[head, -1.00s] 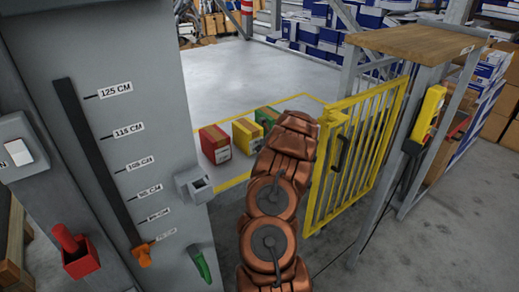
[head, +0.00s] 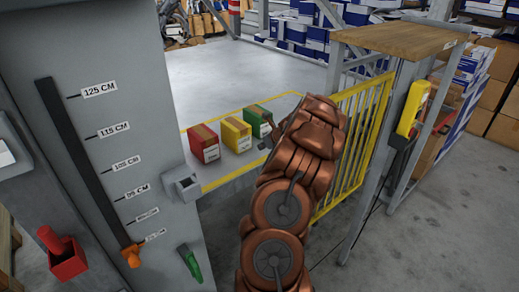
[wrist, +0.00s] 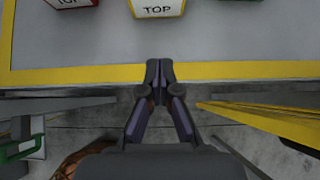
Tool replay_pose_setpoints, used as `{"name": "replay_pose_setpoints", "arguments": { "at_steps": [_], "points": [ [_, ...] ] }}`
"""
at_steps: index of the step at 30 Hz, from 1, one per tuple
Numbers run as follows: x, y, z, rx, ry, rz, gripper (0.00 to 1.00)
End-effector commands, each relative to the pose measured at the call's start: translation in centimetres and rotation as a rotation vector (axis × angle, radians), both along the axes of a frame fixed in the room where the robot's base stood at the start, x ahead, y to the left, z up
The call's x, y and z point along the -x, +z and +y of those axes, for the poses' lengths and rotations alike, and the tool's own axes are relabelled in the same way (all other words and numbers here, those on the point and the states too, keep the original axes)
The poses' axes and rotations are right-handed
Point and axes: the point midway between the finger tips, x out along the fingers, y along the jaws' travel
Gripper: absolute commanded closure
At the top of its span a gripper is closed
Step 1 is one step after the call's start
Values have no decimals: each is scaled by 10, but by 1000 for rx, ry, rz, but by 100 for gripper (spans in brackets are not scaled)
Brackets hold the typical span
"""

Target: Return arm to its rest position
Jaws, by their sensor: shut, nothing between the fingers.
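My copper-coloured arm (head: 285,205) rises from the bottom middle of the head view and leans up to the right. My gripper (wrist: 160,70) shows in the wrist view, with its dark fingers together and nothing between them. Its tips overlap the yellow edge stripe (wrist: 75,74) of the grey platform in the picture. In the head view my gripper is mostly hidden behind the arm; only a small dark part shows at its left.
Red (head: 204,143), yellow (head: 235,134) and green (head: 258,121) boxes stand on the platform left of my arm. A yellow gate (head: 362,135) is close on the right. A grey column (head: 110,60) with a height scale stands left. Stacked cartons (head: 505,125) are far right.

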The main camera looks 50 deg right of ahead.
Motion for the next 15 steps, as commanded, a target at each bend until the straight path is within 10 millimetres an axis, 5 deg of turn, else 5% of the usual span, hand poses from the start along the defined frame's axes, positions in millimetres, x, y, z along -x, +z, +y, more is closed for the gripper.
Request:
{"name": "replay_pose_setpoints", "arguments": {
  "at_steps": [15],
  "points": [
    [15,15,2,0,-3,-1,100]
  ]
}}
